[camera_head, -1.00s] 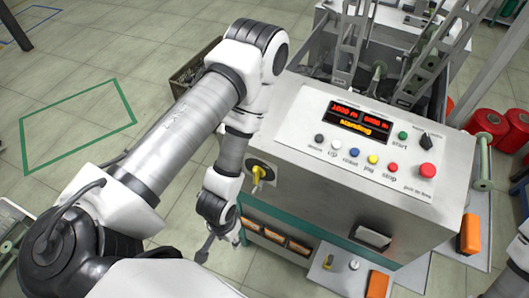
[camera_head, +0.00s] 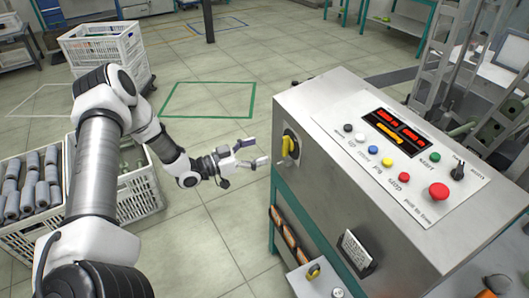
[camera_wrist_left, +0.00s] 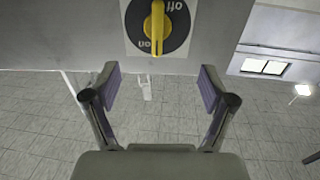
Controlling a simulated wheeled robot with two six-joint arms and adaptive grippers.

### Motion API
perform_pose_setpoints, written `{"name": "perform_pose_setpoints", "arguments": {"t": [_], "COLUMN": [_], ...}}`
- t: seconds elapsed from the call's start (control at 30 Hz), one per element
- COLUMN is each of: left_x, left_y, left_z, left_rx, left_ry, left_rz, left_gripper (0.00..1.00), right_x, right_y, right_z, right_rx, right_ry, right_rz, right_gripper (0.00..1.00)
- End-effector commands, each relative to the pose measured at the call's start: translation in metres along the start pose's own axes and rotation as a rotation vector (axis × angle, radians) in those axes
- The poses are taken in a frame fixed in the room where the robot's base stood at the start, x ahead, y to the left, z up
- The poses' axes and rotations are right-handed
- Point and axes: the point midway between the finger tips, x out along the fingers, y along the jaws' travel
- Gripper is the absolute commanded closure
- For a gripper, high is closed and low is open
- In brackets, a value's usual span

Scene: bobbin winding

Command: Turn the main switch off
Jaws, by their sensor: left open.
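The main switch (camera_head: 288,146) is a yellow rotary handle on a dark round plate, on the left side face of the grey machine cabinet (camera_head: 330,190). In the left wrist view the yellow handle (camera_wrist_left: 157,28) stands roughly vertical, with "Off" and "on" lettering on the plate that appears upside down. My left gripper (camera_head: 260,153) is open and empty, a short gap to the left of the switch, its fingers pointing at it. In the left wrist view the two fingers (camera_wrist_left: 158,85) are spread wide, with the switch beyond and above them. My right gripper is not in view.
A control panel with coloured buttons and a red mushroom button (camera_head: 438,191) is on the cabinet top. White crates with grey bobbins (camera_head: 35,185) stand at the left, behind my left arm. Open tiled floor lies behind the gripper.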

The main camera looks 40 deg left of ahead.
Motion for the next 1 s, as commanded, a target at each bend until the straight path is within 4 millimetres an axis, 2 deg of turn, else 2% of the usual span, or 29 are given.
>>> {"name": "perform_pose_setpoints", "arguments": {"t": [0.03,0.1,0.57,0.63,1.0], "left_x": [0.005,0.012,0.077,0.075,0.077], "left_y": [0.001,0.002,0.003,0.002,0.002], "left_z": [0.013,0.018,0.018,0.013,0.014], "left_rx": [0.001,0.001,0.000,-0.003,-0.003], "left_ry": [-0.001,-0.002,-0.005,-0.005,-0.006], "left_rz": [0.004,0.005,0.005,0.002,0.002], "left_gripper": [0.17,0.17,0.17,0.17,0.17], "right_x": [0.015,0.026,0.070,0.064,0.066], "right_y": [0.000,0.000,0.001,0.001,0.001], "right_z": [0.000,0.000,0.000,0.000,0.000], "right_rx": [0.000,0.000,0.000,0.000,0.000], "right_ry": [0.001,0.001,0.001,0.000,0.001], "right_rz": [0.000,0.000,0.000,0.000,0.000], "right_gripper": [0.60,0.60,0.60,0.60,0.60]}}
